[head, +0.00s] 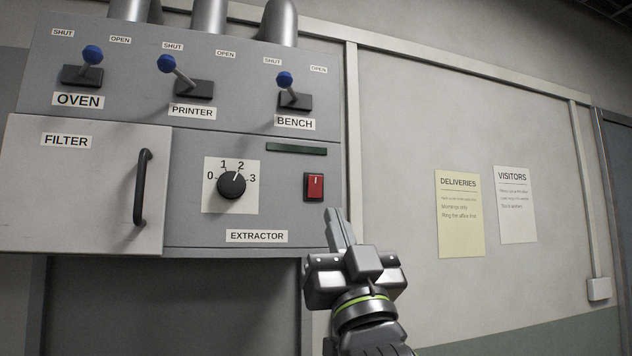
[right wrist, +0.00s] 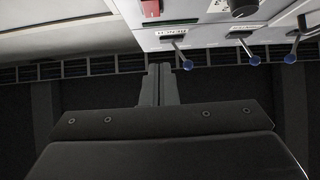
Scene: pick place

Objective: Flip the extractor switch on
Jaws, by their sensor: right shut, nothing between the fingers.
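The extractor switch is a red rocker (head: 315,187) in a dark frame on the grey panel, right of the extractor dial and above the EXTRACTOR label (head: 257,236). It also shows in the right wrist view (right wrist: 151,9) at the top edge. Which way the rocker is pressed I cannot tell. The dark green strip (head: 296,149) above it looks unlit. My right gripper (head: 335,212) is shut and empty, its fingertips pointing up, just below and right of the switch in the picture. In the right wrist view its fingers (right wrist: 159,68) are together. My left gripper is not in view.
The dial (head: 231,185) points near 2. Blue-knobbed levers for OVEN (head: 92,55), PRINTER (head: 167,64) and BENCH (head: 285,79) stick out above. The FILTER door (head: 80,190) has a protruding black handle (head: 142,187). The wall right of the panel carries two flat notices (head: 460,213).

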